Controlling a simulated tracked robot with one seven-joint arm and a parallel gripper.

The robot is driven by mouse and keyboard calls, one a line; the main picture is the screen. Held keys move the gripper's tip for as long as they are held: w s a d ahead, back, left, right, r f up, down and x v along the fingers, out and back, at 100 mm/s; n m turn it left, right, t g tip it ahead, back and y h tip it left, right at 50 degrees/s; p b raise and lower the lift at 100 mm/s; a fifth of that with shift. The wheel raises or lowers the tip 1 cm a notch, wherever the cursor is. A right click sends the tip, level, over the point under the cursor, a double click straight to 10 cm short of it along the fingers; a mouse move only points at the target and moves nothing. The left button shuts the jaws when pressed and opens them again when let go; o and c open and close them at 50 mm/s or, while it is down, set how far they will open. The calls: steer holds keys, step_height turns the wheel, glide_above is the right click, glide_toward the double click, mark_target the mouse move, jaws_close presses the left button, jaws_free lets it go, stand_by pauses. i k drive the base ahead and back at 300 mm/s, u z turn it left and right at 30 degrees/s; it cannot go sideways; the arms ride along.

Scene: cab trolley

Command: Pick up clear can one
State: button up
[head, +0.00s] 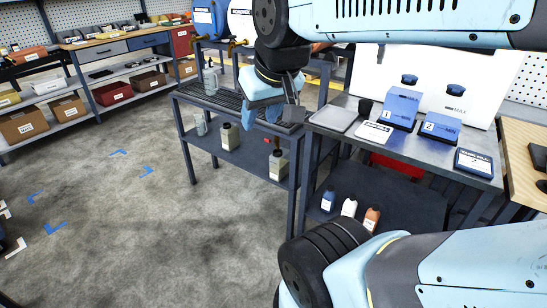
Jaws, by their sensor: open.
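A clear, see-through can (210,83) stands on the dark grated top of the trolley (181,96), near its left end. Another clear container (201,126) stands on the trolley's lower shelf, at its left end. I cannot read a number on either, so I cannot tell which is can one. My gripper (272,115) is open and points down over the right end of the trolley top. It is to the right of both clear containers and apart from them. The hand hides part of the trolley top.
Two pale bottles with black caps (230,136) (279,164) stand on the lower shelf. A metal bench (440,153) at right carries blue boxes (401,106) and a tray (333,119). Blue and white drums (203,18) stand behind the trolley.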

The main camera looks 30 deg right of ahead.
mark_target(279, 160)
steer(key=i, duration=0.85)
steer(key=u, duration=0.05)
